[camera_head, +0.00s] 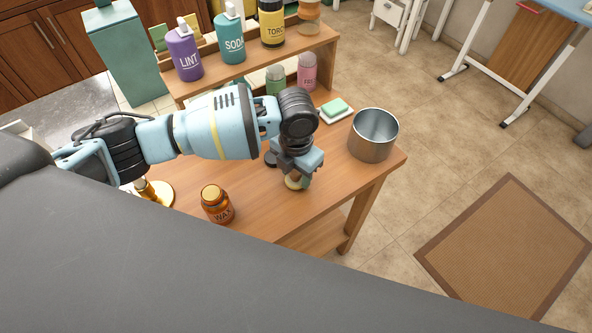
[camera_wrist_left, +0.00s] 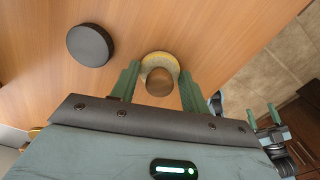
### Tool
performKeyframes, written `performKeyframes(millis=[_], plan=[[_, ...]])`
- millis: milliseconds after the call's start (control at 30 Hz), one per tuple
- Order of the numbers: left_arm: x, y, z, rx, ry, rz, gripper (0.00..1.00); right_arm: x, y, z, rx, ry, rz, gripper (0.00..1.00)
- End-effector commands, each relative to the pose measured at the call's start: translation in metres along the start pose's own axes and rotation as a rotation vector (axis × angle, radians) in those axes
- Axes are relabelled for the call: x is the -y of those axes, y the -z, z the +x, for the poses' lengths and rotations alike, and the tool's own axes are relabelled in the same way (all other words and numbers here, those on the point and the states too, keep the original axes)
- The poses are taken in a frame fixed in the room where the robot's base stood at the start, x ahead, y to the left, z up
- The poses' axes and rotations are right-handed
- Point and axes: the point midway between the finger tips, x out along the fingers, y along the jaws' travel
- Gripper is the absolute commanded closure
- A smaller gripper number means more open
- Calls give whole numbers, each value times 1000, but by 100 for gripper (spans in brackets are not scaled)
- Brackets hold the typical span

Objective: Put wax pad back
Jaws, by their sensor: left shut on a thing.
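The wax pad is a small round, pale yellow pad with a brown wooden knob; it shows in the left wrist view (camera_wrist_left: 160,60) and partly in the head view (camera_head: 293,184). My left gripper (camera_head: 299,176) points down over the wooden table (camera_head: 255,205) and is shut on the pad's knob, with one green finger on each side in the left wrist view (camera_wrist_left: 158,88). Whether the pad touches the table is hard to tell. An amber wax jar (camera_head: 217,205) with a gold lid stands left of it. My right gripper (camera_wrist_left: 270,118) seems to show small at the wrist view's right edge; its jaws are unclear.
A black disc (camera_wrist_left: 90,45) lies on the table beside the pad. A metal pot (camera_head: 372,138) stands at the table's right end, near a green soap on a white dish (camera_head: 336,110). A shelf (camera_head: 300,42) with several bottles lines the back. A brass base (camera_head: 158,192) is at left.

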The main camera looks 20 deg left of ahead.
Motion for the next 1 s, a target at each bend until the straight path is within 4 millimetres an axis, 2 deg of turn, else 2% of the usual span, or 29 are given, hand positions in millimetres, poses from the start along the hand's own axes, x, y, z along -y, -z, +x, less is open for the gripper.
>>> performKeyframes(millis=[367, 400, 533, 833, 1000], plan=[[0, 0, 4, 1, 0, 0, 76, 0, -2, 0, 3, 0, 1, 37], [0, 0, 4, 1, 0, 0, 50, 0, -2, 0, 3, 0, 1, 37], [0, 0, 3, 2, -1, 0, 33, 0, -2, 0, 2, 0, 1, 37], [0, 0, 2, 2, -1, 0, 33, 0, -1, 0, 2, 0, 1, 37], [0, -1, -12, 6, -1, 1, 33, 0, 2, 0, -3, 0, 0, 37]])
